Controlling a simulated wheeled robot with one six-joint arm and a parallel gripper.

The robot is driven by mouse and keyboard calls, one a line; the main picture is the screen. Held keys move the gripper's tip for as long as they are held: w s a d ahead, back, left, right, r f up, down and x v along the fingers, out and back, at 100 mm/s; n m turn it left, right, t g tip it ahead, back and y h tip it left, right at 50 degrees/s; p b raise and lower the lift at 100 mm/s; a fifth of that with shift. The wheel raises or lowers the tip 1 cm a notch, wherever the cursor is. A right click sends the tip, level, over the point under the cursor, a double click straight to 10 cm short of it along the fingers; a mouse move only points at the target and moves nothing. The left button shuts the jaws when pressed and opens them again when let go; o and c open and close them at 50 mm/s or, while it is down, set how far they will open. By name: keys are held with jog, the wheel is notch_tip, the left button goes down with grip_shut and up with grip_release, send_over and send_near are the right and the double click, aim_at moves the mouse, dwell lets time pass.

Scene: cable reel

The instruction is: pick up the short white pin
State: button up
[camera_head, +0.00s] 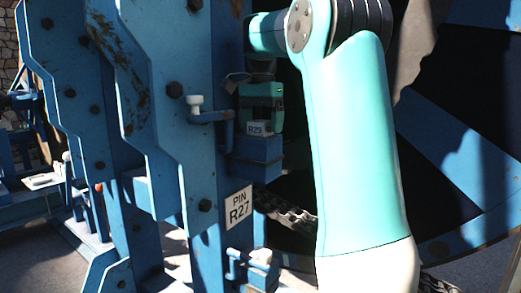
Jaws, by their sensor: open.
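A short white pin (195,102) with a rounded head stands upright on a small blue bracket (210,117) at the front of the blue steel frame. My gripper (262,108) is to the right of this pin, apart from it, and above a blue block (257,150) with an R29 label. Its dark jaws are open but partly in shadow, and nothing shows between them. A second whitish piece (261,256) sits on a lower blue bracket; its shape is hard to make out.
A plate reading PIN R27 (238,207) is fixed to the blue frame (160,60), which has several dark bolts. A chain (285,211) hangs behind. A large blue reel spoke (455,150) is at right. My arm covers the middle right.

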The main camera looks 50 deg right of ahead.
jog(key=c, duration=1.3)
jog(key=shift+r, duration=0.15)
notch_tip(320, 180, up, 20)
jog(key=p, duration=1.3)
jog(key=shift+p, duration=0.4)
jog(key=shift+r+p, duration=0.3)
jog(key=shift+r, duration=0.1)
